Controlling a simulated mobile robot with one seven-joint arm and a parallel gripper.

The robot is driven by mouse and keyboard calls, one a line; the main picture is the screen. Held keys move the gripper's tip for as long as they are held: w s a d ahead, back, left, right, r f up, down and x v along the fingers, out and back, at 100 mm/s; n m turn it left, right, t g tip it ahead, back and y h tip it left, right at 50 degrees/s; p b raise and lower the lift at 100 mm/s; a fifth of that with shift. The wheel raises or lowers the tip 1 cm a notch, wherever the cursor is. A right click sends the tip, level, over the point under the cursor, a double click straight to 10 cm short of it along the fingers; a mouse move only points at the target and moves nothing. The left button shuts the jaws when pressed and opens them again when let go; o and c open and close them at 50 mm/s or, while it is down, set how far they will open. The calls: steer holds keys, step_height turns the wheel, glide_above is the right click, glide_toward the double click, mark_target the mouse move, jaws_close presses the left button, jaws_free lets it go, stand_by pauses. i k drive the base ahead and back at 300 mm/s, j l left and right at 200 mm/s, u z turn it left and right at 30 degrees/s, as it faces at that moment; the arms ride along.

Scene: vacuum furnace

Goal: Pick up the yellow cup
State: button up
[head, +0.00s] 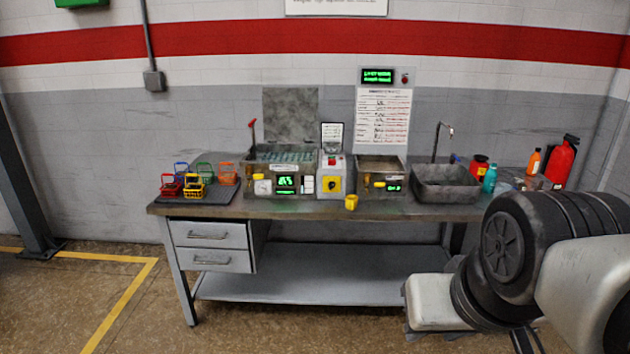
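A small yellow cup (351,202) stands at the front edge of the long workbench (290,209), just right of centre. It is in front of the gap between the grey box with a yellow dial (333,184) and the right-hand metal bath (381,168). Nothing is seen touching it from above. My arm fills the lower right of the head view, well to the right of the cup and nearer the camera. I cannot make out my gripper's fingers in this view.
Small coloured baskets (195,188) stand on a dark mat at the bench's left. A larger bath (283,168) is left of the cup. A sink (446,186) with a tall tap, bottles (490,178) and a red extinguisher (561,160) are to the right. Floor in front is clear.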

mark_target(352, 200)
steer(key=i+j, duration=0.15)
steer(key=i, duration=2.75)
